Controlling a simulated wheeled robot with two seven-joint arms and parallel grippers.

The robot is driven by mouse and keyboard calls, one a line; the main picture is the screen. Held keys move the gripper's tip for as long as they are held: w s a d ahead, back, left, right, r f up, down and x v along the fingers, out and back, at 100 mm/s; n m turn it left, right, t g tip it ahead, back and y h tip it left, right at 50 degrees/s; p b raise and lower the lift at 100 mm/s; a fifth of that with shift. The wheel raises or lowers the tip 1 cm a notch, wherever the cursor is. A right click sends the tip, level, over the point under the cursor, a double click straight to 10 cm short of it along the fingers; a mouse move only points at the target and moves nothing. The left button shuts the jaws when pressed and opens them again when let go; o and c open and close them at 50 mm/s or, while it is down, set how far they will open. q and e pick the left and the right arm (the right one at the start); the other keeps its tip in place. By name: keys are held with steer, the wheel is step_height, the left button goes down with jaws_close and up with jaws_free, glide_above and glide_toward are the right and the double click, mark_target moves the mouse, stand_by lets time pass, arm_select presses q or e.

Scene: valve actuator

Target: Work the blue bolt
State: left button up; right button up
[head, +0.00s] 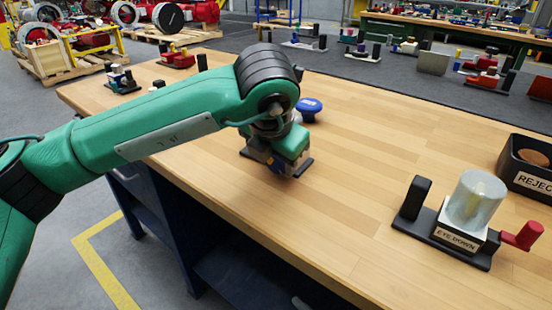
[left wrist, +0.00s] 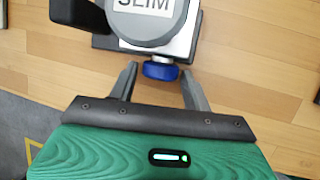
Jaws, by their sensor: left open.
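In the left wrist view the blue bolt (left wrist: 161,71) is a short round blue head on the near side of a fixture with a round grey cap (left wrist: 150,24) marked SLIM. My left gripper (left wrist: 159,69) is open, with one finger on each side of the bolt head. A gap shows beside each finger; depth contact cannot be told. In the head view my left arm reaches down over the table and its gripper (head: 285,143) is at a fixture on a dark base (head: 303,166). The arm hides much of that fixture. My right gripper is not in view.
A blue round knob (head: 308,105) shows just behind my left wrist. A fixture labelled EYE DOWN (head: 460,236) with a red knob (head: 523,236) stands at right, beside a dark REJECT bin (head: 529,183). The wooden table (head: 400,140) is clear between them.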

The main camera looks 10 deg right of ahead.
arm_select(q)
steer(key=p+v, duration=0.1)
steer(key=v, duration=1.2)
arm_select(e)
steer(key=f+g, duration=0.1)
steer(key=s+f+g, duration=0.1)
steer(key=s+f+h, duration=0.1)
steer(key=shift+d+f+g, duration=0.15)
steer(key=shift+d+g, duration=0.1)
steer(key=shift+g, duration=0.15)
arm_select(q)
steer(key=shift+f, duration=0.1)
